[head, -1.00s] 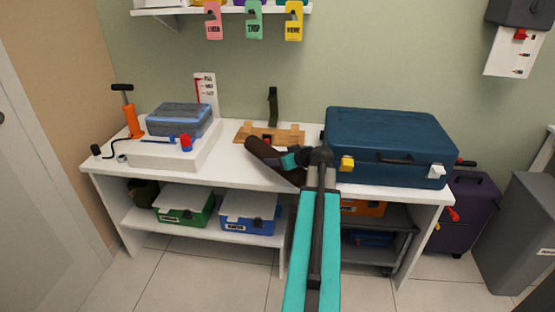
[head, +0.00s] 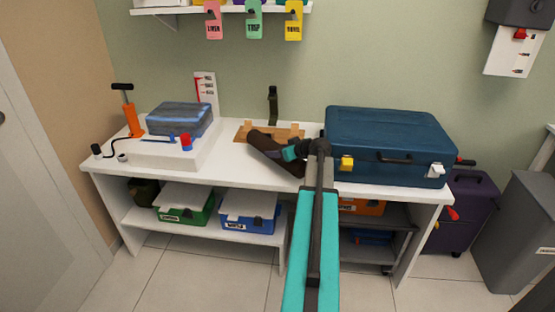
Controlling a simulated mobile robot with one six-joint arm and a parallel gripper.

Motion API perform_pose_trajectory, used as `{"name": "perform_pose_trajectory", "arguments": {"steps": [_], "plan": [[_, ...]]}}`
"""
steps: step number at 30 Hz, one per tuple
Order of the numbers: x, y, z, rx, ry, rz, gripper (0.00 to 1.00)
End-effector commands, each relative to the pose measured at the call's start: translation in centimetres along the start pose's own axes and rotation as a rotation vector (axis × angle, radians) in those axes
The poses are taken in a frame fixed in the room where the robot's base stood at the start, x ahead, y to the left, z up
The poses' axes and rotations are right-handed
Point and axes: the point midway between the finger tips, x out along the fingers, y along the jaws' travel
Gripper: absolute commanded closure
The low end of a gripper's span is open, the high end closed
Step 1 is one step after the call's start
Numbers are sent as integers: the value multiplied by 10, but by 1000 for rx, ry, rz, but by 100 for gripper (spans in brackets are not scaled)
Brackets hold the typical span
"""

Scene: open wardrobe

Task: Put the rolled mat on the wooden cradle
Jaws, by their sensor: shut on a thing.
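The rolled mat (head: 268,146) is a dark brown cylinder. It is tilted in the picture, its upper left end in front of the wooden cradle (head: 290,130) and its lower right end near the bench's front edge. My gripper (head: 290,153) is shut on the mat near its right part; the fingers are partly hidden by the wrist. The cradle is a light wooden base with upright blocks at the back of the bench. The mat hides part of it, and I cannot tell whether the two touch.
A blue suitcase (head: 390,143) stands close to the right of my gripper. A white platform (head: 150,155) with a grey-blue packed block (head: 180,119) and an orange pump (head: 131,118) are at the left. A dark strap (head: 272,103) rises behind the cradle. The white bench top (head: 225,163) is clear left of the mat.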

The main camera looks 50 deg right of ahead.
Motion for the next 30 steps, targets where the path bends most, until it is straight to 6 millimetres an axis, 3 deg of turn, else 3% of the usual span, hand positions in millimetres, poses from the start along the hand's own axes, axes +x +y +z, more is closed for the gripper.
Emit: {"name": "perform_pose_trajectory", "arguments": {"steps": [12, 28, 29, 30], "plan": [[15, 0, 28, 3, 0, 0, 73], [18, 0, 33, 0, 1, 0, 73], [17, 0, 32, 0, 0, 0, 40], [17, 0, 32, 0, 0, 0, 33]]}}
